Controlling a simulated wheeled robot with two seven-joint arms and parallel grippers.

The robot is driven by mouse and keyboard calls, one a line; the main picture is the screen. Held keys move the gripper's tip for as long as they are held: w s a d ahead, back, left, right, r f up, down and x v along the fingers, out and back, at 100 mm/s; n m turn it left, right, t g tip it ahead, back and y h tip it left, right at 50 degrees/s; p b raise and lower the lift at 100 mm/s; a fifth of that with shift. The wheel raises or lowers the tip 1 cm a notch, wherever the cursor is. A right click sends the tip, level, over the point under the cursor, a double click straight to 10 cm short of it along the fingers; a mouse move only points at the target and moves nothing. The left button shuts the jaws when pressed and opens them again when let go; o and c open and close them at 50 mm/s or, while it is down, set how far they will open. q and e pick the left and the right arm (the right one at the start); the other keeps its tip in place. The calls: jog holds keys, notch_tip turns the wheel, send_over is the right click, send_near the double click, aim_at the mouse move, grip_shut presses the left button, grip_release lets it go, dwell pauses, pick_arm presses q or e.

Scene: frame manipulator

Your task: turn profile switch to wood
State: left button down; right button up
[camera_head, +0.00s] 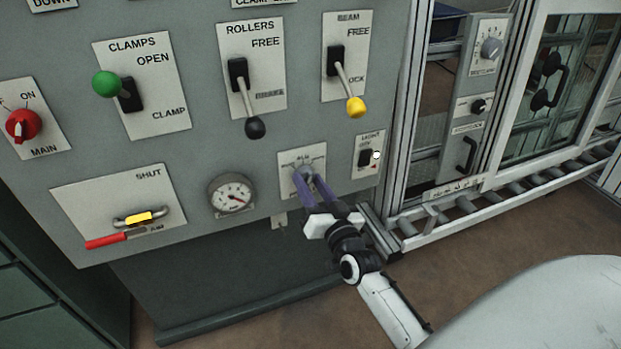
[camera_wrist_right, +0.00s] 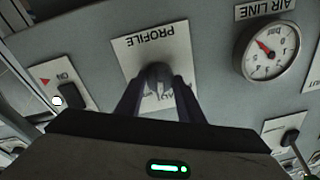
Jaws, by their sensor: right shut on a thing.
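The profile switch (camera_wrist_right: 159,76) is a small dark rotary knob on a white plate (camera_wrist_right: 140,45) marked PROFILE, seen upside down in the right wrist view. In the head view its plate (camera_head: 288,162) is low on the grey panel, right of the gauge. My right gripper (camera_head: 309,178) reaches up to the plate, its two purplish fingers shut on the knob. In the right wrist view the gripper (camera_wrist_right: 158,90) has one finger on each side of the knob. The fingers hide part of the plate's lettering, so the knob's setting cannot be read. My left gripper is not in view.
The air line gauge (camera_head: 232,195) is left of the profile plate, and the light switch (camera_head: 366,157) is close on its right. Levers with a black ball (camera_head: 255,127) and a yellow ball (camera_head: 355,107) hang above. A roller conveyor (camera_head: 500,190) stands at the right.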

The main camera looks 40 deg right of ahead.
jog(key=shift+r+m+p, duration=0.1)
jog(key=shift+m+p, duration=0.2)
jog(key=shift+m, duration=1.5)
pick_arm(q)
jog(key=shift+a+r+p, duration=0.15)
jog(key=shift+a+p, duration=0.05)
jog(key=shift+p, duration=0.2)
pick_arm(e)
jog(key=shift+m, duration=1.2)
jog(key=shift+h, duration=0.3)
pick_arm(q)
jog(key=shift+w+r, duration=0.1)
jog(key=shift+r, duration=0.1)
pick_arm(e)
jog(key=o, duration=1.1)
jog(key=shift+c, duration=0.2)
